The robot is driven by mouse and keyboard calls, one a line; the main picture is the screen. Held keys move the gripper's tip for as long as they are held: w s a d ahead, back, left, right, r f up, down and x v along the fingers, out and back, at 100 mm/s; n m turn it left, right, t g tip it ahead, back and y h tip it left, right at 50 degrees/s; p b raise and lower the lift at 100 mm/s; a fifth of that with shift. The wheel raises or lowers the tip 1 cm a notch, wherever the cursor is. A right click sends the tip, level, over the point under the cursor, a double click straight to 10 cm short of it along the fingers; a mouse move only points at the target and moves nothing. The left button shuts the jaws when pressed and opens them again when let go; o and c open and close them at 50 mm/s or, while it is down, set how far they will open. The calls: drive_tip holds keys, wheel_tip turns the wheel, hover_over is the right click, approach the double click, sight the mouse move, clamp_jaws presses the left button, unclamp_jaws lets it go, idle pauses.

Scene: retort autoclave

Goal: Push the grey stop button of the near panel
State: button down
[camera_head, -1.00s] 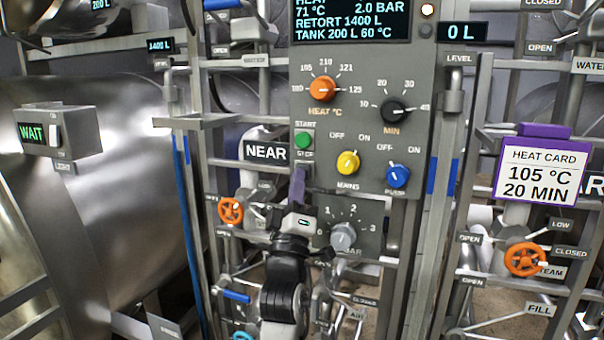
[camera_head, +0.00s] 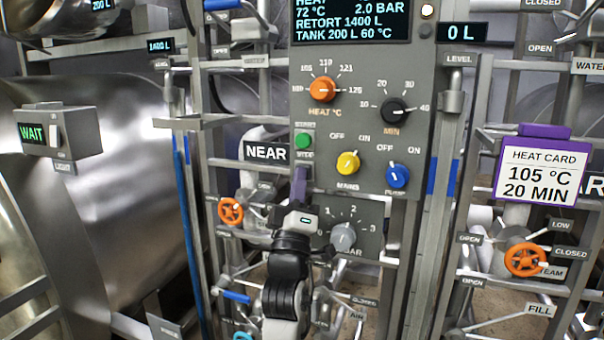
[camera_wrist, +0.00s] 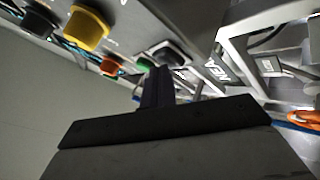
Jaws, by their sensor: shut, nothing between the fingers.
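The near panel (camera_head: 330,120) stands in front of me, with a NEAR sign (camera_head: 265,152) at its left edge. Its green start button (camera_head: 303,140) is uncovered, and the STOP label (camera_head: 304,154) is just below it. The grey stop button is hidden in the head view behind my gripper (camera_head: 299,170). My purple fingers are shut and empty, pointing up at the panel just below that label. In the wrist view my gripper (camera_wrist: 160,70) has its tips beside a dark squarish part (camera_wrist: 172,54). I cannot tell whether they touch the button.
The yellow mains knob (camera_head: 347,163) and blue pump knob (camera_head: 398,177) are right of my fingers. A grey bar knob (camera_head: 343,236) sits lower right, close to my wrist. An orange handwheel (camera_head: 231,211) and pipes are at the left.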

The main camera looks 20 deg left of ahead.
drive_tip(key=shift+w, duration=0.35)
drive_tip(key=shift+s, duration=0.2)
idle(0.4)
drive_tip(key=shift+s, duration=0.9)
drive_tip(key=s+b, duration=0.1)
drive_tip(key=s, duration=0.4)
drive_tip(key=shift+a, duration=0.1)
idle(0.5)
